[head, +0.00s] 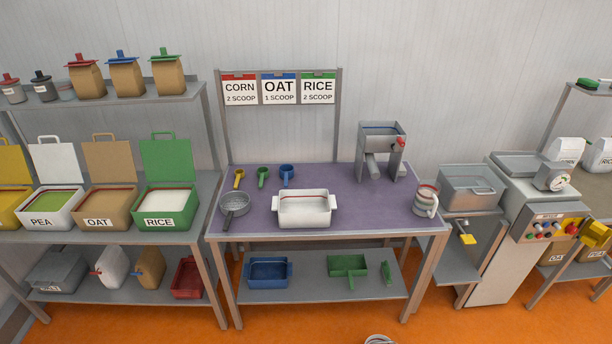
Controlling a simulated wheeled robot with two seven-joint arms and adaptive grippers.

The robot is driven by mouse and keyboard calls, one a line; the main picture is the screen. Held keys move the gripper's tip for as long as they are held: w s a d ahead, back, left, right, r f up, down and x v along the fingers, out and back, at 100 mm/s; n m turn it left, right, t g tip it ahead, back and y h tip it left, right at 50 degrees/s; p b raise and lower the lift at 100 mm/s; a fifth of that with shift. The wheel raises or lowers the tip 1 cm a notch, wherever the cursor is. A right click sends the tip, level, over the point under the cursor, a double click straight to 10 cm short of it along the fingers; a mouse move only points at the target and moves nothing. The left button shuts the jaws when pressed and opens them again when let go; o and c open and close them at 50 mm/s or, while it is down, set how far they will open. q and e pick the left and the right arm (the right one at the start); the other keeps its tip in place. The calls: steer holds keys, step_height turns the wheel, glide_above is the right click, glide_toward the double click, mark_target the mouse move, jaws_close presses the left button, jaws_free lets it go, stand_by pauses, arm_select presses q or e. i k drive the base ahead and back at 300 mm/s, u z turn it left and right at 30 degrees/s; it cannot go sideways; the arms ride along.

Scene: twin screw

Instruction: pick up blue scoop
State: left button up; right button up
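The blue scoop (286,172) sits on the purple-topped table (350,205), toward its back left. It is the rightmost of three scoops in a row. A green scoop (263,174) is just left of it, and a yellow scoop (239,178) is farther left. Neither of my grippers shows in the head view.
A white tray (305,209) stands in front of the blue scoop, with a grey pan (234,205) to its left. A metal mill (382,150) stands at the back right and a striped jug (426,200) at the right edge. The table between tray and jug is clear.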

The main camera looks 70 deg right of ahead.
mark_target(286, 178)
steer(key=z, duration=1.65)
